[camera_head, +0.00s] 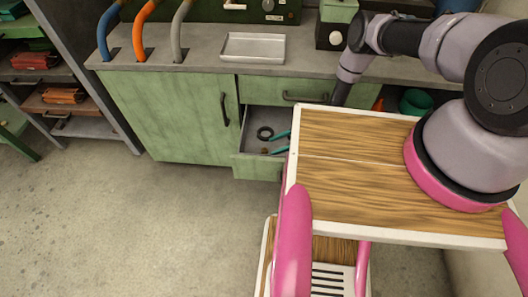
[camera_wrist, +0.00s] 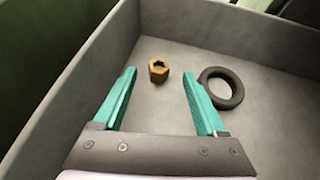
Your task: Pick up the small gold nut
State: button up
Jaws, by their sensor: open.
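The small gold nut (camera_wrist: 158,71) lies on the grey floor of an open drawer, near its far wall in the wrist view. My gripper (camera_wrist: 160,84) is open and empty, its two teal fingers reaching down into the drawer. In the wrist view the nut appears between the fingertips, a little nearer the left one; I cannot tell the height gap. In the head view my gripper (camera_head: 281,142) is at the drawer's right side, and a small gold spot, the nut (camera_head: 264,150), shows left of the fingers.
A dark ring (camera_wrist: 221,88) lies in the drawer right of the nut, close to the right finger. The drawer walls (camera_wrist: 75,75) stand around. The green cabinet (camera_head: 170,115) carries a counter with a metal tray (camera_head: 253,47). My wooden-topped base is in front.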

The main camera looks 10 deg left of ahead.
aim_at(264, 150)
jog(key=x, duration=0.4)
jog(key=shift+a+f, duration=0.1)
jog(key=shift+f, duration=0.05)
grip_shut()
